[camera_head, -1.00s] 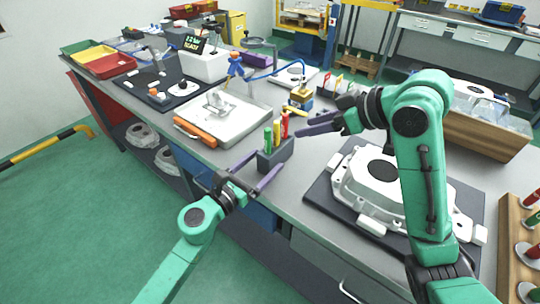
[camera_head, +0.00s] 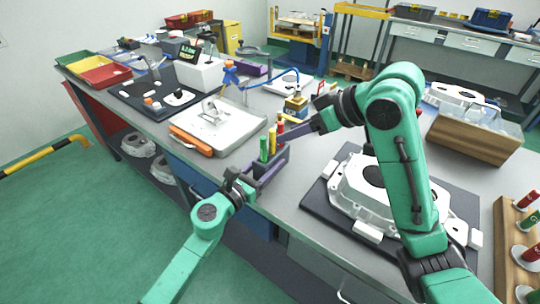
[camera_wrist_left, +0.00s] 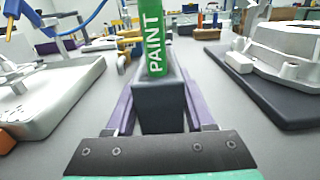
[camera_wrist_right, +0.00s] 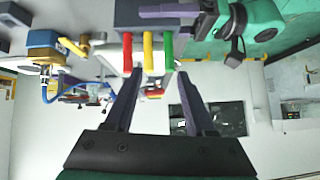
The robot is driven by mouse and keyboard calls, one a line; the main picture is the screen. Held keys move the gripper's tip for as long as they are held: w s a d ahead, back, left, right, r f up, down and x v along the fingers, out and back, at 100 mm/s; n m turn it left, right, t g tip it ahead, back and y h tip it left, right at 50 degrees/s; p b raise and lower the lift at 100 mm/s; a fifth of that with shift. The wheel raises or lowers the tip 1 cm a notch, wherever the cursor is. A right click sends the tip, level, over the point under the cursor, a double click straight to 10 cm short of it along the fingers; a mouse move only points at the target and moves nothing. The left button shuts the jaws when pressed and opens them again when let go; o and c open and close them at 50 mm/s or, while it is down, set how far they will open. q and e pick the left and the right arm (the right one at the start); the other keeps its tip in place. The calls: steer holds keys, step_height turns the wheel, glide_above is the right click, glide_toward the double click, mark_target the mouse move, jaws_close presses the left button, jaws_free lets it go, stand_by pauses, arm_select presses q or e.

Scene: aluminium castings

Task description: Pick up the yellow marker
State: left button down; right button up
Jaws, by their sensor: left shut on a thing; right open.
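The yellow marker (camera_head: 272,138) stands upright in a dark grey holder (camera_wrist_left: 160,108), between a green marker (camera_head: 264,149) and a red marker (camera_head: 280,124). My left gripper (camera_head: 268,166) is shut on the holder, one purple finger along each side, as the left wrist view (camera_wrist_left: 160,85) shows. There the green marker (camera_wrist_left: 153,40) hides the yellow one. My right gripper (camera_head: 297,132) is open and points at the markers from the right. In the right wrist view the yellow marker (camera_wrist_right: 148,50) appears ahead between its fingertips (camera_wrist_right: 160,74); contact cannot be told.
A white casting (camera_head: 375,190) lies on a dark mat right of the holder. A white plate (camera_head: 222,125) with an orange-handled tool is to the left. A yellow-brown block (camera_head: 296,103) stands behind. A wooden marker rack (camera_head: 508,240) is at the right edge.

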mark_target(271, 131)
steer(key=w+a+r+m+h, duration=0.1)
steer(key=a+r+m+h, duration=0.7)
steer(key=m, duration=0.5)
steer(key=shift+g+h, duration=0.4)
steer(key=shift+h, duration=0.4)
steer(key=x, duration=0.4)
steer(key=d+x, duration=0.1)
steer(key=x, duration=0.9)
steer(key=shift+s+d+f, duration=0.2)
steer(key=shift+s+d, duration=0.05)
steer(key=shift+s, duration=0.05)
jaws_close()
